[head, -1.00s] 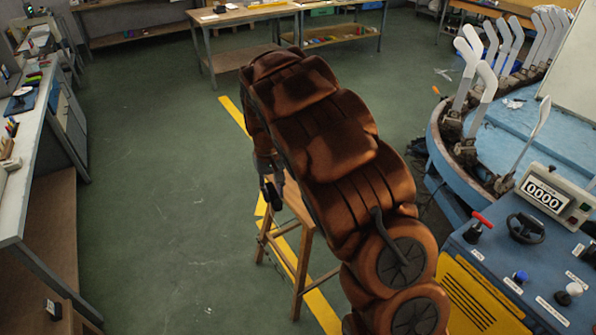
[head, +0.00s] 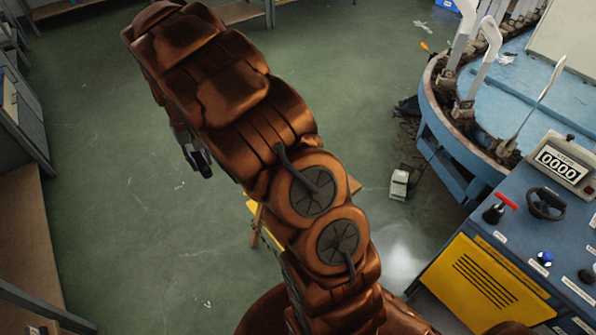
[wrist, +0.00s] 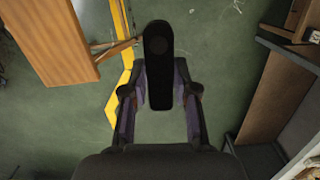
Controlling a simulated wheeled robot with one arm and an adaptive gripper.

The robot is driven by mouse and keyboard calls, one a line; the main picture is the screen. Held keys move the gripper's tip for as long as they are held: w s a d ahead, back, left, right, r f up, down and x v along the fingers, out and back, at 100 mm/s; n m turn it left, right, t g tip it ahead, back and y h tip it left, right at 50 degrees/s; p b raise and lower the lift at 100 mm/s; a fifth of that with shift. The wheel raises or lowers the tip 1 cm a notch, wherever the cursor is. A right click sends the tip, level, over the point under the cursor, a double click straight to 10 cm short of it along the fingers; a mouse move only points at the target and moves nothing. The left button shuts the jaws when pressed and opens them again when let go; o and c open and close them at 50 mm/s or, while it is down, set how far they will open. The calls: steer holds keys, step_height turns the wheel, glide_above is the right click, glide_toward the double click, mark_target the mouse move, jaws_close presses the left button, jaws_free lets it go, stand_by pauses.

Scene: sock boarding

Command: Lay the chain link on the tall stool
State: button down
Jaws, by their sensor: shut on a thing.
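My gripper (wrist: 160,92) is shut on the chain link (wrist: 158,55), a long black piece with rounded ends. It holds the link between its fingertips, pointing away from the wrist. In the head view my gripper (head: 196,155) hangs over the green floor, left of the stool. The tall stool is wooden; its orange-brown top (wrist: 48,38) is at the upper left of the wrist view, apart from the link. In the head view my arm hides most of the stool, and only a leg (head: 257,224) and a corner of the top (head: 354,186) show.
A blue machine console (head: 520,240) with knobs and a counter stands at the right, below a round blue machine (head: 540,90) with white sock forms. A workbench (head: 30,250) runs along the left. A small grey-white object (head: 399,184) lies on the floor. Open floor is at left.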

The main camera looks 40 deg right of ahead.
steer(key=s+d+f+m+b, duration=0.4)
steer(key=d+f+b, duration=0.15)
steer(key=d, duration=0.35)
steer(key=s+d+f+m+b, duration=0.4)
steer(key=d+f, duration=0.2)
steer(key=d, duration=0.2)
steer(key=s+d+f+m+t+y+b, duration=0.1)
steer(key=s+d+f+m+b, duration=0.4)
steer(key=s+d, duration=0.15)
steer(key=s+d+f+m+t+b, duration=0.1)
steer(key=s+d+f+m+b, duration=0.4)
steer(key=s, duration=0.3)
steer(key=w+d+p, duration=0.1)
steer(key=w+d, duration=0.1)
steer(key=w, duration=0.2)
steer(key=w+d+f+p, duration=0.1)
steer(key=w+d, duration=0.1)
steer(key=w, duration=0.3)
steer(key=w+d+f+p, duration=0.1)
steer(key=w+d+p, duration=0.1)
steer(key=w+d, duration=0.1)
steer(key=shift+w+d+f, duration=0.1)
steer(key=shift+w+f, duration=0.1)
steer(key=shift+w, duration=0.7)
steer(key=shift+f+p, duration=0.45)
steer(key=shift+f, duration=1.25)
steer(key=shift+f, duration=0.15)
steer(key=c, duration=0.9)
jaws_free()
